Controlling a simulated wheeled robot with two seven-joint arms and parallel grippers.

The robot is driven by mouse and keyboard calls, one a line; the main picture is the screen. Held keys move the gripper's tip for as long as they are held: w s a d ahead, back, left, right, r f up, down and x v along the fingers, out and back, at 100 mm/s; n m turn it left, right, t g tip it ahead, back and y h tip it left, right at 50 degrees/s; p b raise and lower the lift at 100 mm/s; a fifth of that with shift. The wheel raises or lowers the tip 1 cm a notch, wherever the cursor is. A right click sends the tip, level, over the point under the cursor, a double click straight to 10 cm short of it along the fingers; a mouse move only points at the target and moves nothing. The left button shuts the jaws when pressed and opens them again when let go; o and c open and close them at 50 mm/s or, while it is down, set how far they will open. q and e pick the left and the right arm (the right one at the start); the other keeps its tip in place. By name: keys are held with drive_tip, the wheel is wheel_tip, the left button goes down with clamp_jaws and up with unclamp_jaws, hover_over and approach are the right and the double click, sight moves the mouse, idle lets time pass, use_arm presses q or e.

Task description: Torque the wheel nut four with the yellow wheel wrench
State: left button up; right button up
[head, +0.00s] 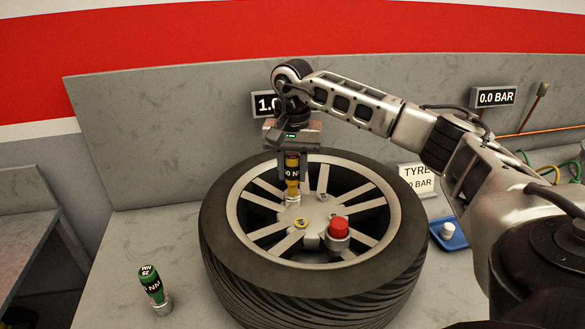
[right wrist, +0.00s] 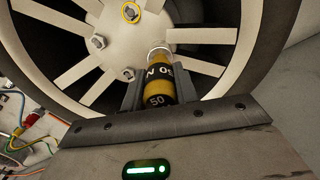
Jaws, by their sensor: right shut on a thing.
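The yellow wheel wrench (head: 292,190) is upright, a short yellow and black tool with a dark label and a silver socket end. My right gripper (head: 292,160) is shut on it from above. The socket end is down at the spokes of the wheel (head: 240,277), left of and behind the hub centre; whether it sits on a nut is hidden. In the right wrist view, the wrench (right wrist: 160,84) stands between the fingers, beside bare nuts (right wrist: 98,43). A yellow-ringed piece (head: 301,223) sits near the hub. My left gripper is not in view.
A red-capped piece (head: 339,228) stands on the wheel, right of the hub. A green wrench (head: 152,284) stands on the bench at front left. A blue tray (head: 449,240) with a white knob and a tyre pressure card (head: 416,180) are at the right. A 0.0 BAR display (head: 494,97) is behind.

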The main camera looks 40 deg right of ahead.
sight(292, 156)
drive_tip(key=shift+r, duration=0.1)
idle(0.5)
drive_tip(key=shift+r, duration=2)
drive_tip(key=shift+r, duration=2)
